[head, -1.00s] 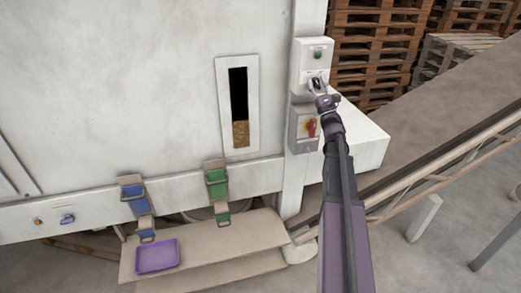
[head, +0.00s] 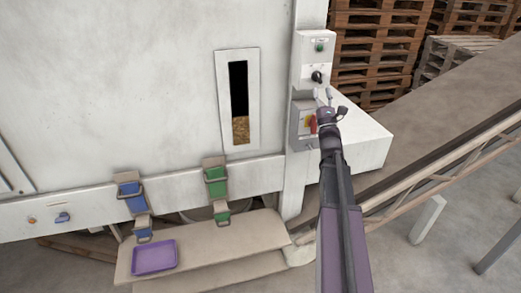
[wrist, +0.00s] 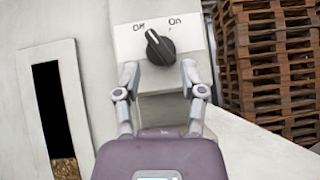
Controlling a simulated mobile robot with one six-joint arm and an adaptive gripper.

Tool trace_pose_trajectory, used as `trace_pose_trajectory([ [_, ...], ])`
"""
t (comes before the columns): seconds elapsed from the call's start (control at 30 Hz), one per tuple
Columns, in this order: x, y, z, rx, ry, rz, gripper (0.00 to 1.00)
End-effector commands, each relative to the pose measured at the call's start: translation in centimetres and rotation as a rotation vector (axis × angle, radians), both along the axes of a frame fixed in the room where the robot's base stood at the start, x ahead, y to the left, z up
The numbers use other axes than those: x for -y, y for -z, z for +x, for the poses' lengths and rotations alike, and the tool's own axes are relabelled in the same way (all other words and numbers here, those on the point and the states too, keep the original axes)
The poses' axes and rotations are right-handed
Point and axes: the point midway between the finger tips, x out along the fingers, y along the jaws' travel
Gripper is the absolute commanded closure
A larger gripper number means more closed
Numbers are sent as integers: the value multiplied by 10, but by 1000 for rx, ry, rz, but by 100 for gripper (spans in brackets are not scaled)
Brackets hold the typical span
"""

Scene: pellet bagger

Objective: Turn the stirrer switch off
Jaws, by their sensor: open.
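The stirrer switch is a black rotary knob (wrist: 160,47) on a white control box, with "Off" at its upper left and "On" at its upper right. Its white pointer line points up and left, at "Off". It also shows in the head view (head: 316,77), below a green button. My gripper (wrist: 159,73) is open and empty. Its two fingertips are just below the knob in the wrist view, one to each side, apart from it. In the head view my gripper (head: 322,95) is below the knob, in front of the lower box.
A grey box (head: 302,123) with a red and yellow switch sits below the control box, partly behind my gripper. A white ledge (head: 362,140) juts out to the right. Stacked wooden pallets (head: 372,55) and a conveyor (head: 450,110) stand behind and to the right.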

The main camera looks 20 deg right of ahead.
Motion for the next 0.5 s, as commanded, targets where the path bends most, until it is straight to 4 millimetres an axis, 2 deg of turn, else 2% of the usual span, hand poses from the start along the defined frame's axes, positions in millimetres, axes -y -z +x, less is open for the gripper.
trace_pose_trajectory([
  [0.03, -1, 9, -6, 0, 1, -1, 47],
  [0.5, -8, 47, -45, 0, 0, -1, 47],
])
